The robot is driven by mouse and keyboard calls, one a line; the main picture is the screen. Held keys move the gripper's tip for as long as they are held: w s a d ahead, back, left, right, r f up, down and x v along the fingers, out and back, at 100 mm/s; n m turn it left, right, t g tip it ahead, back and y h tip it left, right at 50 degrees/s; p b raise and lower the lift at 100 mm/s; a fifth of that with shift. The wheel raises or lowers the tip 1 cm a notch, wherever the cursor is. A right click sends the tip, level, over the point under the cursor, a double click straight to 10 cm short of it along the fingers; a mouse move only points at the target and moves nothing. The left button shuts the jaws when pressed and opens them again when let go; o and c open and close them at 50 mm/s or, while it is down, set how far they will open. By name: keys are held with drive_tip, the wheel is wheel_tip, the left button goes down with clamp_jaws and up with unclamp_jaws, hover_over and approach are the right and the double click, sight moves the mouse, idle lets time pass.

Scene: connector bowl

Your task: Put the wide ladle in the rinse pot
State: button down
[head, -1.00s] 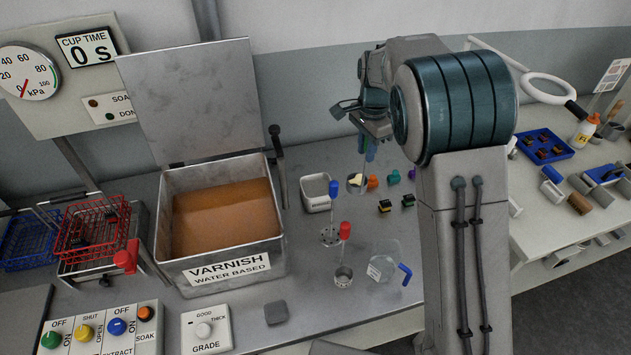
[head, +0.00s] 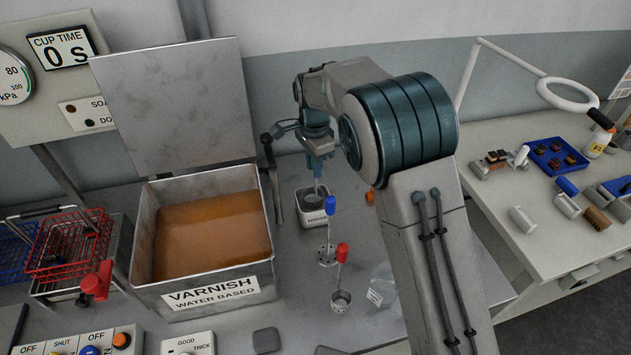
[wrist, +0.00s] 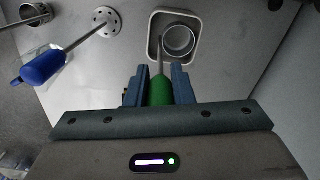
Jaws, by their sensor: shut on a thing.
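The wide ladle has a green handle (wrist: 158,92) and a round metal cup (wrist: 178,40). My gripper (wrist: 158,84) is shut on the green handle; in the head view my gripper (head: 318,165) is above the pot with the ladle's shaft pointing down. The rinse pot is a small pale square container (head: 314,217) right of the varnish tank. In the wrist view the cup lies within the rim of the pot (wrist: 153,48). I cannot tell whether the cup touches the pot's floor.
The open varnish tank (head: 210,292) is to the left. A clear beaker (head: 381,288) is partly hidden by my arm.

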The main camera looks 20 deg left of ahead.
wheel_tip(320, 180, down, 4)
drive_tip(key=shift+w+d+r+b, duration=0.1)
drive_tip(key=shift+r+b, duration=0.15)
drive_tip(key=shift+b, duration=0.85)
drive_tip(key=shift+f, duration=0.1)
drive_tip(key=c, duration=1.3)
unclamp_jaws()
drive_tip(key=shift+o, duration=0.2)
wheel_tip(320, 180, up, 12)
drive_tip(key=shift+r+b, duration=0.1)
drive_tip(key=shift+b, duration=0.6)
